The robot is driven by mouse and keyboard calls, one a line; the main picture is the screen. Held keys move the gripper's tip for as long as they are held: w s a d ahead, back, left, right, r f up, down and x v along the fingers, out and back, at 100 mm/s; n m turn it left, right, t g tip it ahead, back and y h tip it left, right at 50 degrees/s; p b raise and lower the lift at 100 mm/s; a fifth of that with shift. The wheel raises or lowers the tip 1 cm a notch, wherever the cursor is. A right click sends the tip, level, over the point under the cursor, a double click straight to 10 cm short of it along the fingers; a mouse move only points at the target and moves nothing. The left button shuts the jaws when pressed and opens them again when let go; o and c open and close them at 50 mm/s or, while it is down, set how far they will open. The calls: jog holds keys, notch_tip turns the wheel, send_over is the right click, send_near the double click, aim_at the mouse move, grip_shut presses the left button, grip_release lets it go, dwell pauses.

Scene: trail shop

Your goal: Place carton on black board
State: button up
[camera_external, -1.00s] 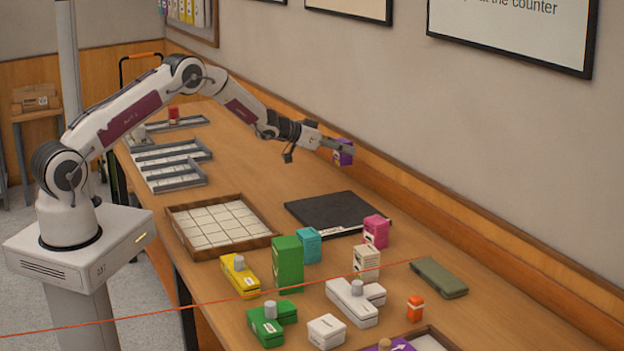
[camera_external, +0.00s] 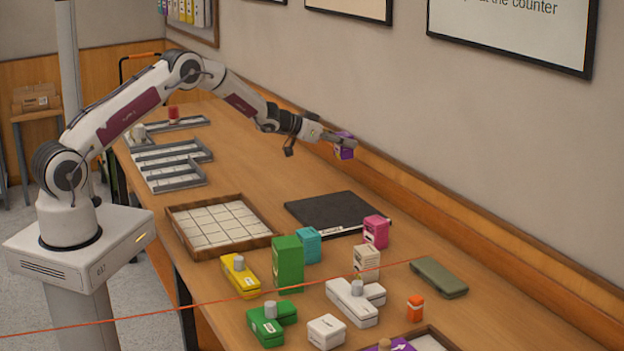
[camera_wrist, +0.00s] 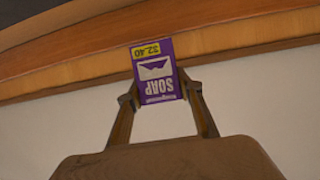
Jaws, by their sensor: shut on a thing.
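A purple soap carton (camera_external: 344,147) with a yellow price strip is held by my gripper (camera_external: 345,144) in the air near the wall side of the counter. In the wrist view the carton (camera_wrist: 158,72) shows its "SOAP" label upside down, and the two fingers of my gripper (camera_wrist: 160,92) press on its sides. The flat black board (camera_external: 335,211) lies on the counter, below and nearer the camera than the carton. A white label strip runs along its front edge. No object stands on the board.
A wooden tray with white tiles (camera_external: 222,227) is left of the board. A pink box (camera_external: 376,231), teal box (camera_external: 307,245), green box (camera_external: 288,264) and cream box (camera_external: 367,262) stand close to the board's near side. Grey trays (camera_external: 172,165) lie further back.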

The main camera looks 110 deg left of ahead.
jog(key=shift+w+d+r, duration=0.2)
jog(key=shift+w+r, duration=0.1)
jog(key=shift+w, duration=0.1)
jog(key=w+d+r+m+t, duration=0.1)
jog(key=w+d+r, duration=0.1)
jog(key=w+d, duration=0.3)
jog(key=w+d+r, duration=0.2)
jog(key=w+d, duration=0.2)
jog(key=d, duration=0.4)
jog(key=s+d+f+n+g, duration=0.1)
jog(key=s+d+f, duration=0.1)
jog(key=s+d, duration=0.4)
jog(key=shift+d+f, duration=0.3)
jog(key=shift+d, duration=0.5)
jog(key=shift+f, duration=3.15)
